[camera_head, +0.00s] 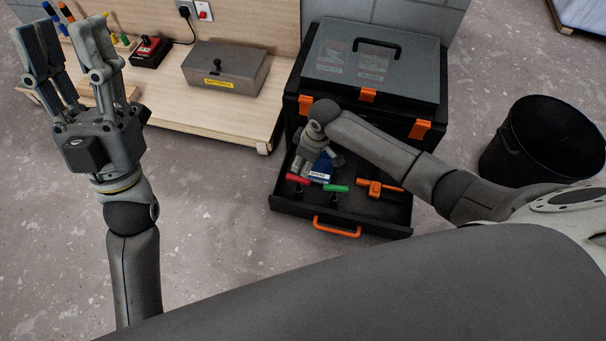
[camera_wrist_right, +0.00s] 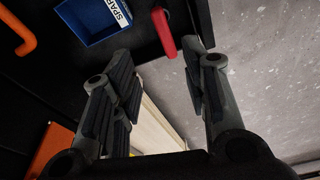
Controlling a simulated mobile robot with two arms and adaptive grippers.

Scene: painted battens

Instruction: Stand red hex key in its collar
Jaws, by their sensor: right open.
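The red hex key (camera_head: 297,179) is in the open black drawer, at its left side. Its red handle (camera_wrist_right: 163,32) also shows at the top of the right wrist view, near my fingertips and not gripped. Whether its shaft stands in a collar is too small and dark to tell. My right gripper (camera_head: 315,162) is over the left back of the drawer, pointing down, open and empty; its spread fingers (camera_wrist_right: 160,62) show in the wrist view. My left gripper (camera_head: 66,40) is raised at the left, fingers apart and empty.
A green-handled key (camera_head: 336,188), an orange tool (camera_head: 374,188) and a blue bin (camera_head: 321,171) share the drawer (camera_head: 285,206). The black toolbox (camera_head: 345,75) rises behind. A grey metal box (camera_head: 225,68) stands on the wooden bench; a black bucket (camera_head: 545,140) is at right.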

